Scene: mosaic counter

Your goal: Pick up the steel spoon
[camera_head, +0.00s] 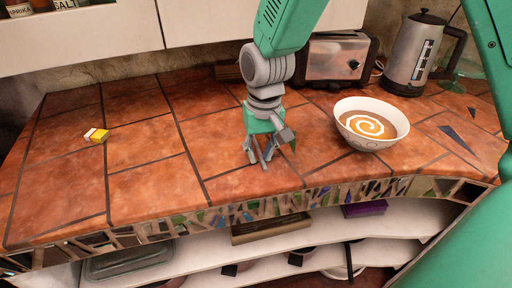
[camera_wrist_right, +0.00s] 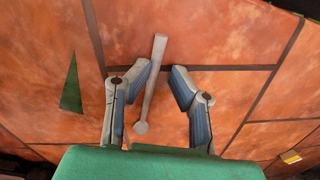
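The steel spoon (camera_wrist_right: 153,80) is a thin grey piece in the right wrist view, with a long straight handle and a small round end. It lies over the orange tiles, between the two fingers and closer to the left one in that view. My right gripper (camera_wrist_right: 160,72) is open around it, with a gap on each side. In the head view my right gripper (camera_head: 262,160) points down low over the counter near its front edge. The spoon is hard to make out there among the fingers. My left gripper is not in view.
A white bowl (camera_head: 350,136) of soup stands right of the gripper. A toaster (camera_head: 335,60) and a kettle (camera_head: 415,60) stand behind. A small yellow-and-white box (camera_head: 97,136) lies on the left. The tiled counter (camera_head: 145,190) between it and the gripper is clear.

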